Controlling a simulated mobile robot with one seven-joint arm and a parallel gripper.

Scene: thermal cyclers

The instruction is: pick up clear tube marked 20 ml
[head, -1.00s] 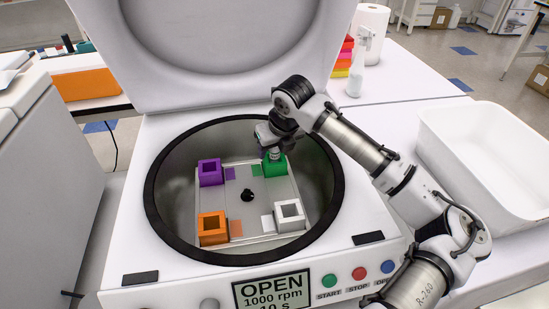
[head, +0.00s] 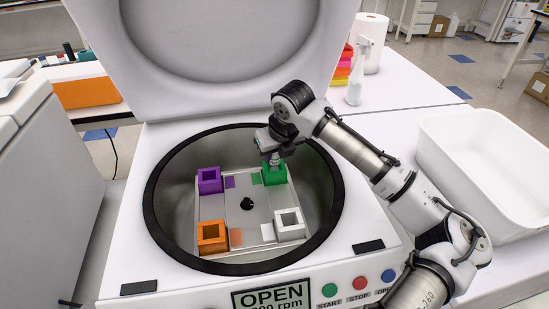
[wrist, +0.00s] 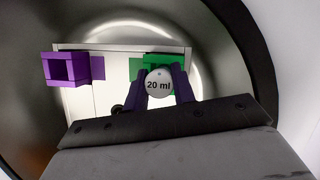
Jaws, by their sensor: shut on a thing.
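The tube marked 20 ml (wrist: 159,84) shows its round, pale labelled top between the two fingers of my gripper (wrist: 160,90) in the wrist view. My gripper is shut on it. In the head view my gripper (head: 273,160) is over the green holder (head: 275,175) at the back right of the rotor plate (head: 246,220). The tube's lower part is hard to see, and I cannot tell how far it stands inside the green holder. The green holder also shows just behind the tube in the wrist view (wrist: 165,60).
The open centrifuge bowl has a dark rim (head: 155,215) around the plate. Purple (head: 210,181), orange (head: 212,237) and white (head: 289,223) holders stand at the other corners. The raised lid (head: 215,90) is behind. A white bin (head: 480,165) is at the right.

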